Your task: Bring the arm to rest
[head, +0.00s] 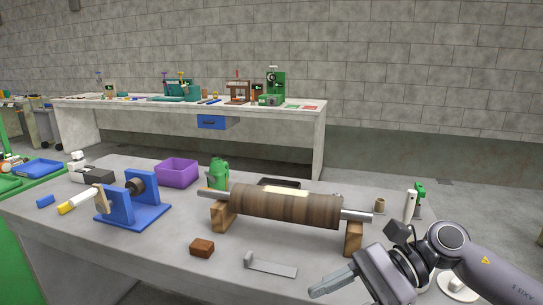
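My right arm (495,275) comes in from the lower right. Its gripper (322,290) is low over the front right of the grey table (140,262), pointing left. The fingers lie close together in this view, and I cannot tell whether there is a gap between them. Nothing shows in the fingers. My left arm and gripper are not in view.
A brown roller (285,206) on wooden supports lies behind the gripper. A metal bracket (270,265) and a brown block (202,248) lie to its left. A blue stand (133,212), purple bin (177,173) and green jug (219,173) stand farther left.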

